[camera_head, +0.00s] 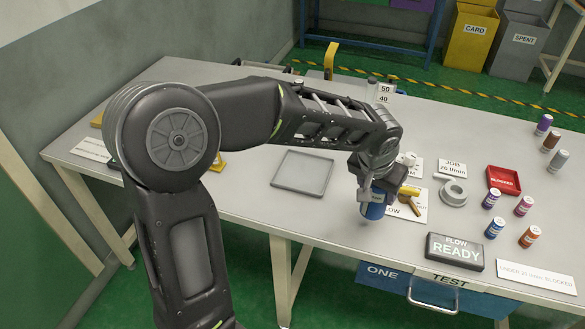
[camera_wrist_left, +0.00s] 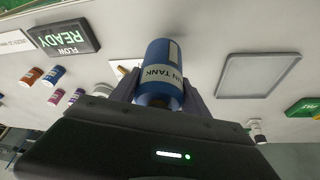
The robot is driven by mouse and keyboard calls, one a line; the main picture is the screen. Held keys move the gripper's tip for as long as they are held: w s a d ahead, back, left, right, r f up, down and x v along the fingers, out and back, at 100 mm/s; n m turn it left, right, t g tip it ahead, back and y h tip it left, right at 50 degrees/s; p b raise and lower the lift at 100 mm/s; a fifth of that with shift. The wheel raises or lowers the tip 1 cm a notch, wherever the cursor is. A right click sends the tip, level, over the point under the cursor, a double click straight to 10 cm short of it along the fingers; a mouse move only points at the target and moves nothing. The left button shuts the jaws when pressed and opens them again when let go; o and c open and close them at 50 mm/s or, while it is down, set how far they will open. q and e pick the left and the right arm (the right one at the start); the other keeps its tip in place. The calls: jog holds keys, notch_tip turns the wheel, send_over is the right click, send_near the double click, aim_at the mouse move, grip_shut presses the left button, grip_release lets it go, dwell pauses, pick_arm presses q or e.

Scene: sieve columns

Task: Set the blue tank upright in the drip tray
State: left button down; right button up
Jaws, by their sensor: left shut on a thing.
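The blue tank (camera_head: 373,211) is held between the fingers of my left gripper (camera_head: 377,190), over the table near its front edge. It also shows in the left wrist view (camera_wrist_left: 158,60), with a pale label ending in "TANK". I cannot tell for sure whether its base touches the table. The drip tray (camera_head: 302,172) is a flat, grey, square tray lying empty on the table, to the left of the tank. It also shows in the left wrist view (camera_wrist_left: 258,76), to the right of the tank. My right gripper is not in view.
A grey ring (camera_head: 453,192), a red tray (camera_head: 503,180), several small coloured cylinders and a dark "FLOW READY" sign (camera_head: 454,252) stand farther right. The table between tank and drip tray is clear.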

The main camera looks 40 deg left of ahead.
pick_arm(q)
jog(key=shift+r, duration=0.1)
jog(key=w+a+r+n+y, duration=0.1)
jog(key=w+a+r+n, duration=0.1)
jog(key=a, duration=0.9)
jog(key=w+a+r+n+y, duration=0.1)
jog(key=a+r+n, duration=0.3)
jog(key=a, duration=0.8)
jog(key=shift+w+r+n+g+y, duration=0.15)
jog(key=shift+w+n+g+y, duration=0.25)
jog(key=shift+n, duration=0.3)
jog(key=shift+f, duration=2.5)
jog(key=shift+f, duration=2.5)
